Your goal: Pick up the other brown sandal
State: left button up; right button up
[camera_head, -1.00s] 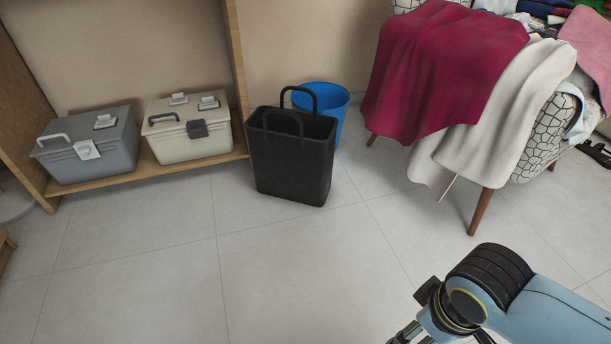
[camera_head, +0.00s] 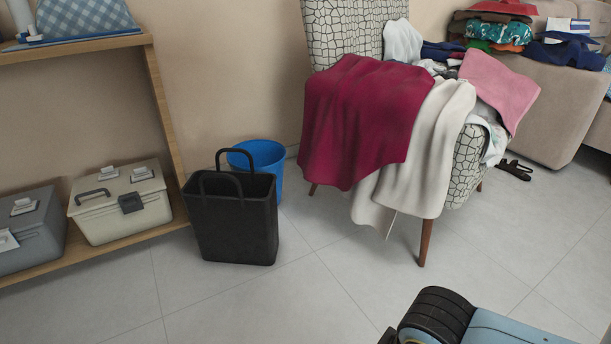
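A dark sandal (camera_head: 515,170) lies on the floor at the right, just beyond the patterned chair and in front of the beige sofa. It is small in the view and looks dark brown or black. Part of my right arm shows at the bottom right, but its gripper is below the picture edge. My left gripper is not in view.
A patterned chair (camera_head: 467,170) heaped with clothes stands between me and the sandal. A black basket (camera_head: 235,225), a blue bin (camera_head: 262,157) and a wooden shelf (camera_head: 165,120) with toolboxes stand left. The floor (camera_head: 480,255) at front right is clear.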

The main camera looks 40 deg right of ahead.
aim_at(512, 168)
jog(key=z, duration=2.7)
